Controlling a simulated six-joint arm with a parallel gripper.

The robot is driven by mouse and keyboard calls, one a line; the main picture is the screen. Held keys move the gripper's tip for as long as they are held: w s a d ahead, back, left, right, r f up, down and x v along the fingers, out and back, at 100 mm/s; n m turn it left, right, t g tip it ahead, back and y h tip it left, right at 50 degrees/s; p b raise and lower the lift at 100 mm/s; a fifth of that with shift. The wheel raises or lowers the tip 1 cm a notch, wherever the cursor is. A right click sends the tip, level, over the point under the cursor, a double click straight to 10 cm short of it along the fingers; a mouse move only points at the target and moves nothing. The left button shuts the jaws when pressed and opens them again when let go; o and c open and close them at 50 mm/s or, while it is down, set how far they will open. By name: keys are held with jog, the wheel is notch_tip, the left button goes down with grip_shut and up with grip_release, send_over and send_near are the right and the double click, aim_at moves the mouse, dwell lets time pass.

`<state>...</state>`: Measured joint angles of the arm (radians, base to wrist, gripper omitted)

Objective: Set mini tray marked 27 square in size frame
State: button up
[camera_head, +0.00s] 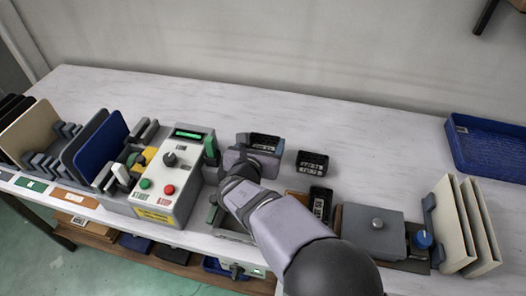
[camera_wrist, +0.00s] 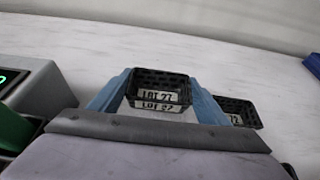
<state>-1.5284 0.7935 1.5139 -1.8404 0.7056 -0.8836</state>
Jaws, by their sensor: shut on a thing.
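The mini tray (camera_wrist: 160,84) is a small black slotted tray with a white label reading LOT 27. It is between the two blue fingers of my gripper (camera_wrist: 158,95), which is shut on it. In the head view my gripper (camera_head: 261,147) holds the tray (camera_head: 265,140) right of the control box; whether its base touches the table cannot be told. A grey edged frame (camera_head: 232,236), perhaps the size frame, lies at the table's front, mostly hidden by my arm.
Another black tray (camera_head: 312,162) stands close right of my gripper, and a third (camera_head: 320,201) lies nearer the front. The control box (camera_head: 176,176) stands left. A grey block (camera_head: 372,231), upright panels (camera_head: 465,224) and blue crate (camera_head: 490,148) are right. The back table is clear.

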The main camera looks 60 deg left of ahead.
jog(key=shift+f, duration=1.85)
jog(key=shift+f, duration=0.2)
jog(key=o, duration=1)
jog(key=shift+o, duration=0.2)
jog(key=shift+r, duration=0.15)
jog(key=shift+s+d+r, duration=0.1)
jog(key=shift+r, duration=0.05)
jog(key=b+v, duration=0.1)
jog(key=v, duration=1)
jog(key=shift+s+d, duration=0.3)
